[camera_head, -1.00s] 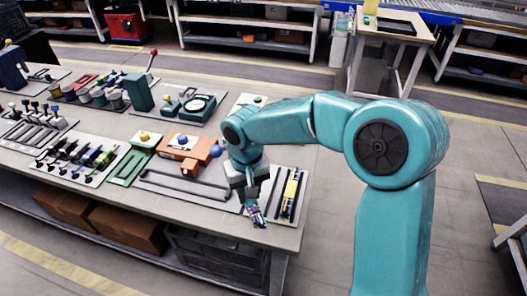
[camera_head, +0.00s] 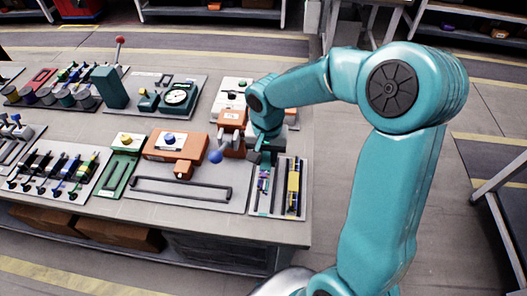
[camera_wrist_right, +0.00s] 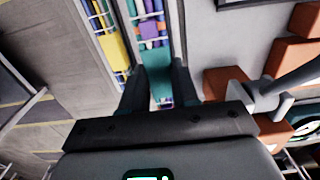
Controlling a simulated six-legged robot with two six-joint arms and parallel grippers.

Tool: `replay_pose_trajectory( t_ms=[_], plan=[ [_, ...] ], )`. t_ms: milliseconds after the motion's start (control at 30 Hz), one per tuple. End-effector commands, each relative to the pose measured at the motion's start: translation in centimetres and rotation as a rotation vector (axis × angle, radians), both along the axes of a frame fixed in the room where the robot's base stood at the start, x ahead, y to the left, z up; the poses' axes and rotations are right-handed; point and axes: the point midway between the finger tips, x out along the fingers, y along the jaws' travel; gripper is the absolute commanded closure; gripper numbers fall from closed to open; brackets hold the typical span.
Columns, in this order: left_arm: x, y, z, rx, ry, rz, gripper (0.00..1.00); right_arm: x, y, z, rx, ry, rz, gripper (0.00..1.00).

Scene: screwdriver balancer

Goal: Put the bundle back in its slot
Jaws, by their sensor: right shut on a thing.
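The bundle (camera_head: 263,183) is a set of thin coloured sticks with a purple and orange band, seen more closely in the right wrist view (camera_wrist_right: 150,30). In the right wrist view the gripper's fingers (camera_wrist_right: 158,88) straddle the lane. My left gripper is not in view.
A yellow bundle (camera_head: 293,188) sits in the tray's right lane. Left of the tray is a grey board with a dark bar (camera_head: 180,189) and an orange fixture (camera_head: 172,150) with a blue ball. The table's right edge is close to the tray.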

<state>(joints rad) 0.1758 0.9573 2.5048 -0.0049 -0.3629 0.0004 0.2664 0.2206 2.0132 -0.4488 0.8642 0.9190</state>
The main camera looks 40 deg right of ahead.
Motion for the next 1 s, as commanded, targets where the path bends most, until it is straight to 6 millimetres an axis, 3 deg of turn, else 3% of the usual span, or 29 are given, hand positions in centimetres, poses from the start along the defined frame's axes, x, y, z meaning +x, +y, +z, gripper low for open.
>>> replay_pose_trajectory(
  t_ms=[500, 1000],
  plan=[
    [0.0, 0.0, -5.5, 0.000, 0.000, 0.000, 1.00, -0.1, -0.1, -6.7, -0.001, -0.001, 0.002, 0.97],
    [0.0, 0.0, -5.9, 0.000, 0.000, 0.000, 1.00, 0.3, -0.1, -7.2, -0.001, -0.001, 0.002, 0.97]
  ],
)
